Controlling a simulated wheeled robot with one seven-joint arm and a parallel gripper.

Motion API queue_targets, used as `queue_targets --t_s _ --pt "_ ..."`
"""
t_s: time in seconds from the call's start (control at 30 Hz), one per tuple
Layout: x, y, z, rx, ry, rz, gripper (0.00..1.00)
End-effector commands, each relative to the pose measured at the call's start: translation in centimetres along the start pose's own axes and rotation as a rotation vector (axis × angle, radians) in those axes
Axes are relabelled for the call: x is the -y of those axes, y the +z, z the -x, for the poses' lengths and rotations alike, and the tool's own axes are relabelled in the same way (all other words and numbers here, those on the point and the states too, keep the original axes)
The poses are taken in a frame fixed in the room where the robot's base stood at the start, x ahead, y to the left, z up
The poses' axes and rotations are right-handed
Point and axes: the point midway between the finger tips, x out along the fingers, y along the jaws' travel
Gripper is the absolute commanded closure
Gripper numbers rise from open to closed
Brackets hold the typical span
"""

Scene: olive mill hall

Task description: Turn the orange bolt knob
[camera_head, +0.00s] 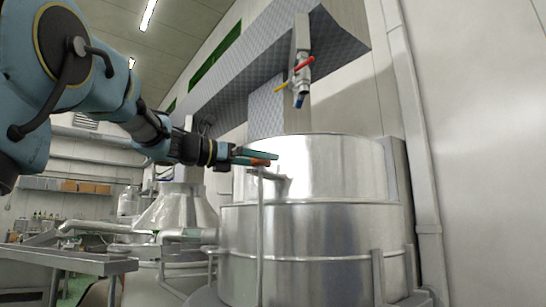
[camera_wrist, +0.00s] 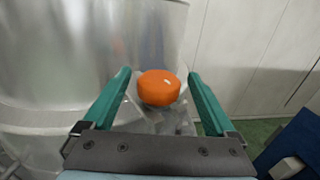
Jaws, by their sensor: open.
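The orange bolt knob (camera_wrist: 158,87) shows in the wrist view as a rounded orange cap. It lies between the two teal fingers of my gripper (camera_wrist: 160,90), near their tips, with a visible gap on each side. In the head view the orange knob (camera_head: 261,162) sits at the top of a thin upright metal post in front of the steel tank (camera_head: 310,220). My gripper (camera_head: 258,155) reaches it from the left, its fingers around the knob's height and partly covering it. The gripper is open.
Above the tank hangs a valve (camera_head: 302,75) with red, yellow and blue handles. A steel funnel-shaped vessel (camera_head: 178,208) and pipes stand to the left. A metal table (camera_head: 85,262) is at the lower left. A white wall and vertical pipe (camera_head: 415,130) bound the right.

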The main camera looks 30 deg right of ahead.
Motion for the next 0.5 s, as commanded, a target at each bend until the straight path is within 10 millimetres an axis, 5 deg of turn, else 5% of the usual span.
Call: queue_targets --t_s 0.2,0.5 --pt "0.0 0.2 -3.0 0.0 -0.001 0.0 0.09" --pt "0.0 -0.1 -3.8 -0.001 0.001 -0.001 0.09"
